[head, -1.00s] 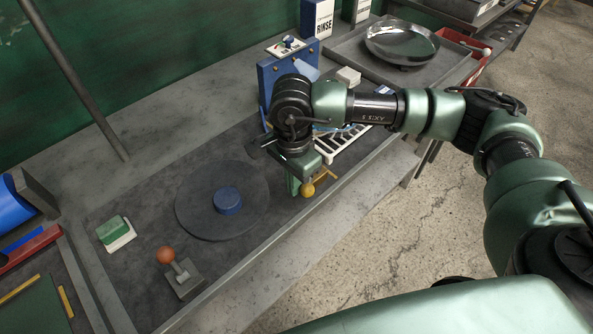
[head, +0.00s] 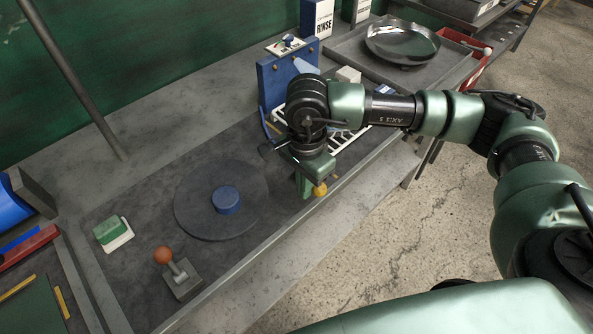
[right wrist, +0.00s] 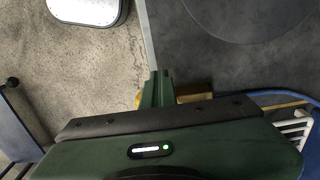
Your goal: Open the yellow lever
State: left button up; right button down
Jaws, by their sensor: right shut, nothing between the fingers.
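The yellow lever (head: 320,190) has a round ball knob and sits near the front edge of the bench, below the white rack. My right gripper (head: 306,190) points down beside the knob, on its left in the head view, and partly hides the lever. Its fingers also show in the right wrist view (right wrist: 157,88), pressed together with nothing seen between them. I cannot tell whether the fingers touch the lever. My left gripper is not in view.
A dark round disc with a blue hub (head: 227,200) lies left of the gripper. A red-knobbed lever (head: 164,256) and a green-and-white block (head: 112,234) are further left. A blue panel (head: 283,80) and the white rack (head: 345,137) stand behind. The floor in front is clear.

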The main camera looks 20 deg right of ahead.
aim_at(325, 186)
jog(key=shift+s+d, duration=0.1)
jog(key=shift+d, duration=0.05)
jog(key=shift+s+d+b, duration=0.3)
jog(key=shift+d+b, duration=0.05)
jog(key=shift+d, duration=0.15)
dwell(0.4)
jog(key=shift+s+d+b, duration=0.3)
jog(key=shift+d+b, duration=0.1)
jog(key=shift+d, duration=0.45)
jog(key=shift+s+d+b, duration=0.15)
jog(key=shift+d+b, duration=0.25)
jog(key=shift+d, duration=0.25)
